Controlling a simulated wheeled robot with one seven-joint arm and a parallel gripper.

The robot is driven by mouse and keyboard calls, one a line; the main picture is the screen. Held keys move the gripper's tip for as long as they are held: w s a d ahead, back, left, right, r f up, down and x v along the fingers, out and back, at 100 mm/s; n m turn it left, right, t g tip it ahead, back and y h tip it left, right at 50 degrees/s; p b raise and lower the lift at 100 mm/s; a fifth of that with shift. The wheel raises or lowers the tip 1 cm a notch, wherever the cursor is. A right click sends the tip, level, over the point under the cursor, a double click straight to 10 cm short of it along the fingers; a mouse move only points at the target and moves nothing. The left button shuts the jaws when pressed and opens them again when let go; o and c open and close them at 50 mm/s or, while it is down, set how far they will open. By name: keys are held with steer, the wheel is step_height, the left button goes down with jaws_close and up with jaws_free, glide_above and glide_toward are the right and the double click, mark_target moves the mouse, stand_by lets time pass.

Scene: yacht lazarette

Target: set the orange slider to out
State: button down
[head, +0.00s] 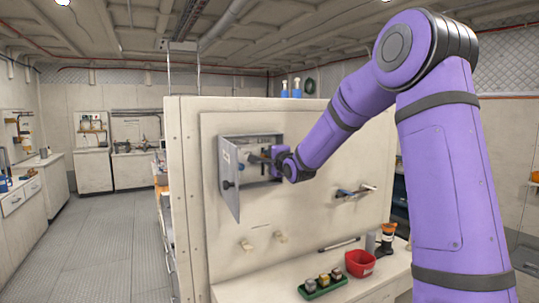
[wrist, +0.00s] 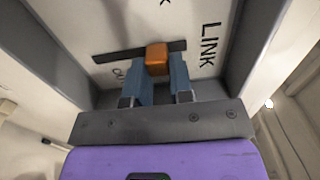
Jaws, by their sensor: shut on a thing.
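The orange slider (wrist: 156,57) is a small block on a dark straight slot (wrist: 112,54) in a pale panel, seen in the wrist view. It sits right of the slot's middle. My gripper (wrist: 160,72) has its two blue fingers either side of the slider's lower part, shut on it. The word LINK (wrist: 208,45) is printed right of the slider. A partly hidden label (wrist: 119,72) lies below the slot's left part. In the head view my gripper (head: 268,155) reaches into an open wall box, and the slider cannot be made out.
The wall box's hinged door (head: 229,180) stands open at left. Grey box walls (wrist: 55,50) flank my gripper closely. A lever fitting (head: 355,191) is on the panel to the right. Below, a bench holds a red bin (head: 360,264) and a green tray (head: 323,288).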

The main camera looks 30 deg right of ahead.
mark_target(265, 173)
step_height(265, 173, down, 6)
steer(key=shift+f, duration=0.15)
steer(key=c, duration=1)
jaws_free()
steer(key=shift+f, duration=0.1)
steer(key=s, duration=1.1)
